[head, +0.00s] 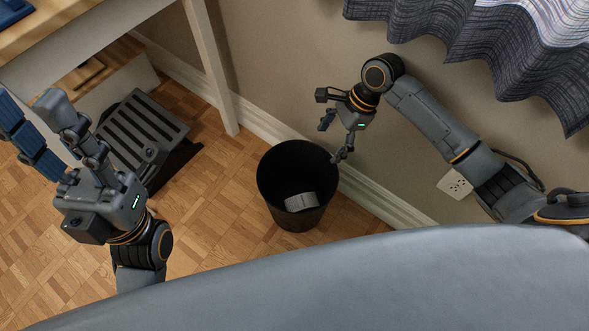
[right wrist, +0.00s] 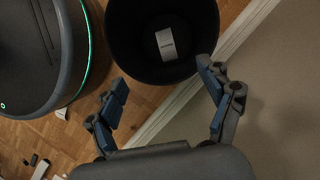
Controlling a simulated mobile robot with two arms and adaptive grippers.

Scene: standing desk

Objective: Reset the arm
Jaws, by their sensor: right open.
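My right gripper (head: 334,138) is open and empty, close to the wall and just above the far right rim of the black bin. In the right wrist view its two blue-padded fingers (right wrist: 162,80) are spread apart, with nothing between them and the bin beyond. My left gripper (head: 28,102) is at the left edge of the head view, fingers apart, with nothing seen between them.
The black bin (head: 272,181) stands on the parquet floor and holds a pale box-like item (head: 302,201). A slotted grey footrest (head: 143,130) lies under the desk (head: 60,35). A dark curtain (head: 470,40) hangs at upper right. Small items (right wrist: 40,170) lie on the floor.

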